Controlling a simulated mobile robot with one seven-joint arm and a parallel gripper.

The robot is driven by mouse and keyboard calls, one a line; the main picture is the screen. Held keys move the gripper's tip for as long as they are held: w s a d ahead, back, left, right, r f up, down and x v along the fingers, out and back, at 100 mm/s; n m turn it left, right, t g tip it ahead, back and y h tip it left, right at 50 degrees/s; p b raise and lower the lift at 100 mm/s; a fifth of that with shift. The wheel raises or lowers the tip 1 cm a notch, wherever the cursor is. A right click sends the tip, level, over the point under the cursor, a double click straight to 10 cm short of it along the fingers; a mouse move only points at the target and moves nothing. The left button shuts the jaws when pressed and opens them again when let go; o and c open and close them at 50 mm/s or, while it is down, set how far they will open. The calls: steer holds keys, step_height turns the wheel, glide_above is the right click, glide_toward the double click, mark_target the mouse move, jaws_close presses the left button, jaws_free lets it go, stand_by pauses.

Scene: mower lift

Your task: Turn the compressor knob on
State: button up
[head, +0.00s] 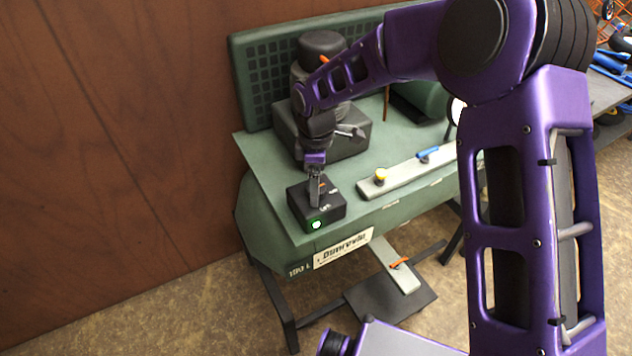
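The compressor (380,222) is a green unit with a flat top, and a tank shows under its left end. A small black switch box (329,215) sits at the front left corner of the top. Its face has white lettering and a lit green light (316,224). My gripper (315,205) points down at the top of this box, with its fingers at or just above it. A small orange mark (323,186) shows beside the fingers. The knob is largely hidden by the fingers. I cannot tell whether the fingers are closed on it.
A grey bar (400,174) with a yellow knob (381,175) and a blue lever (428,154) lies right of the box. A dark motor block (350,141) stands behind my gripper. A brown wall is at left. A pedal (398,275) with an orange lever is below.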

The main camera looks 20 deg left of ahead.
steer(key=shift+r, duration=0.1)
step_height(320, 180, up, 17)
steer(key=shift+r, duration=0.15)
stand_by(0.4)
